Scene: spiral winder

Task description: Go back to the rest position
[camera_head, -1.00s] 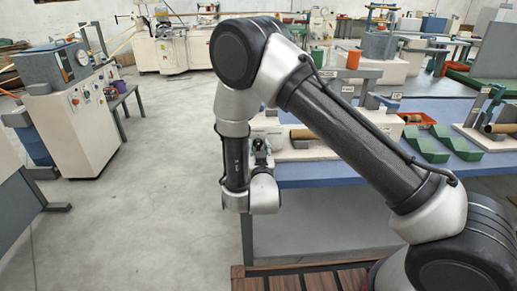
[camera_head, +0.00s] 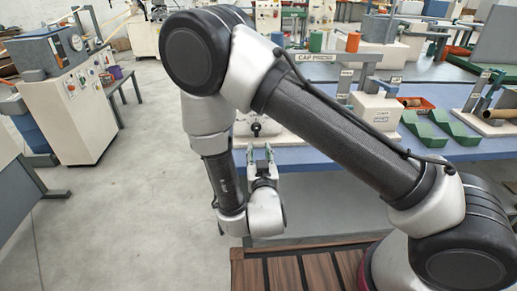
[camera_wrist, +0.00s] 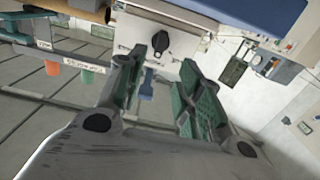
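My gripper (camera_head: 262,158) is in the middle of the head view, in front of the near edge of the blue table (camera_head: 310,157). Its fingers point up and away toward the table. In the wrist view my gripper (camera_wrist: 160,75) has its two green-padded fingers spread apart. No held object shows between them. My arm is folded, with its elbow high at the upper left of the gripper.
Green angled blocks (camera_head: 424,131), an orange-red bin (camera_head: 415,103) and a white fixture (camera_head: 376,108) stand on the table. A white control cabinet (camera_head: 75,125) stands at the left. The grey floor (camera_head: 130,210) between is clear. A wooden slatted platform (camera_head: 300,270) lies below my arm.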

